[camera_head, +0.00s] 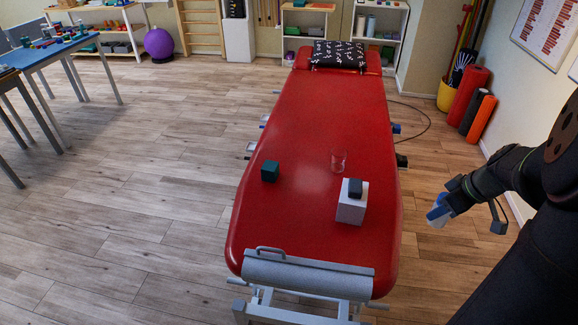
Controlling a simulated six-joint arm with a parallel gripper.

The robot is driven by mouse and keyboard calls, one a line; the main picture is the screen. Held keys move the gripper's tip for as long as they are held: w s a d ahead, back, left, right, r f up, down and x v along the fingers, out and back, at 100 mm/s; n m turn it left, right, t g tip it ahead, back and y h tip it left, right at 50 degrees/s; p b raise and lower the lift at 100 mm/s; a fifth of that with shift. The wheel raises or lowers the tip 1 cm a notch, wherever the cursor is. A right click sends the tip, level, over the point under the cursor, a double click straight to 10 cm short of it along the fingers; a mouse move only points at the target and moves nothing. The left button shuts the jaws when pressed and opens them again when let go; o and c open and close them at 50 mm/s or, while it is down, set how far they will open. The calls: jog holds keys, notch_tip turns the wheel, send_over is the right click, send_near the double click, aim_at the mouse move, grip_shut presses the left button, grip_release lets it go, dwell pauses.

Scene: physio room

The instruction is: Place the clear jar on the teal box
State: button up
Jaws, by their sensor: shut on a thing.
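The clear jar (338,161) stands on the red treatment table, right of its middle line. It is see-through with a faint reddish look. The teal box (270,171), a small dark cube, sits on the table to the left of the jar and slightly nearer, with nothing on its top. My gripper (438,213) is off the table's right side, over the floor, well apart from both. It is shut on a small blue and white thing (437,214); its shape is hard to make out.
A white box (350,210) with a dark grey block (355,187) on top stands just in front of the jar. A patterned pillow (338,54) lies at the table's far end. The red table (300,215) has free room around the teal box.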

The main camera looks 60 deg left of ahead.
jog(key=w+a+r, duration=0.1)
jog(key=w+a, duration=0.3)
jog(key=a, duration=0.9)
jog(key=m+t, duration=0.1)
jog(key=m, duration=0.2)
send_over(270, 165)
notch_tip(270, 165, down, 13)
jog(key=shift+d+r, duration=0.1)
jog(key=shift+r, duration=0.05)
jog(key=shift+f, duration=1.95)
